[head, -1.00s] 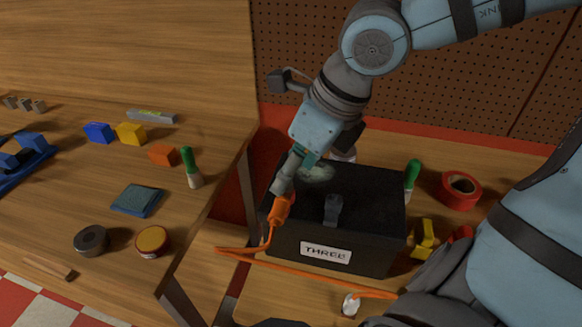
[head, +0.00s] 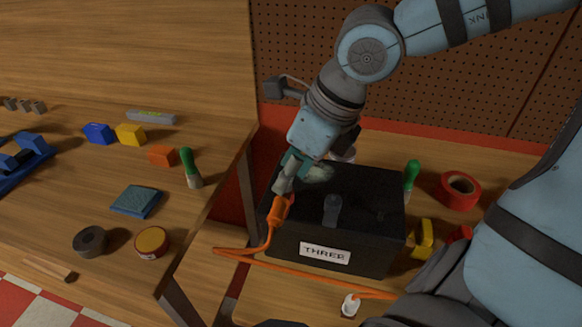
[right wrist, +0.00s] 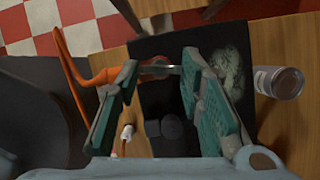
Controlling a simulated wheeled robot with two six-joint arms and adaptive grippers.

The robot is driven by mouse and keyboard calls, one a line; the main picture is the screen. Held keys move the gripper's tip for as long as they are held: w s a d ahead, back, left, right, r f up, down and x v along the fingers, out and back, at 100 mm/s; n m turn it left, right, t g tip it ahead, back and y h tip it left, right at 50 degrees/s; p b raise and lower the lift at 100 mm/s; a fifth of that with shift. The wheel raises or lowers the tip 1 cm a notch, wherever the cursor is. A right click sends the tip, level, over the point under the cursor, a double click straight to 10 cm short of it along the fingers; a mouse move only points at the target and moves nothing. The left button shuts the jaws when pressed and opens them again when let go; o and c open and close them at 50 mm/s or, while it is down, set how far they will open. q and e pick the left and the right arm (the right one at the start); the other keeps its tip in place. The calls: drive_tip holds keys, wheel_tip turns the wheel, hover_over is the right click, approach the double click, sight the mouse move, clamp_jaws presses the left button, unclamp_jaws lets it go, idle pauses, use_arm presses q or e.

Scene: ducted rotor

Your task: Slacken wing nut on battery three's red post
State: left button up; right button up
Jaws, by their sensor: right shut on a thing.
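The black battery (head: 375,225) labelled THREE stands on the bench, with a pale crusty patch (head: 318,174) on top. My right gripper (head: 282,188) reaches down to its left front corner, beside an orange cable boot (head: 280,208). In the right wrist view, my right gripper's fingers (right wrist: 160,85) have a small silvery metal piece (right wrist: 160,70) between them, likely the wing nut; its wings are not clear. The orange boot (right wrist: 100,78) lies beside the left finger. The red post is hidden by the gripper. My left gripper is not in view.
A green-handled brush (head: 411,175), red tape roll (head: 461,189) and yellow piece (head: 422,238) stand to the right. A metal can (right wrist: 280,81) is close behind the gripper.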

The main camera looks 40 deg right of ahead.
drive_tip(key=n+y+p, duration=0.1)
drive_tip(key=n, duration=0.2)
drive_tip(key=shift+d+r+g+p, duration=0.1)
drive_tip(key=shift+r+g+p, duration=0.05)
drive_tip(key=shift+g+p, duration=0.2)
drive_tip(key=shift+w+n+g+y+p, duration=0.1)
drive_tip(key=shift+n+g+y+p, duration=0.25)
drive_tip(key=shift+n+p, duration=0.7)
drive_tip(key=o, duration=1.2)
drive_tip(key=shift+c, duration=0.2)
drive_tip(key=v, duration=1.1)
drive_tip(key=shift+r, duration=0.35)
drive_tip(key=shift+d, duration=0.1)
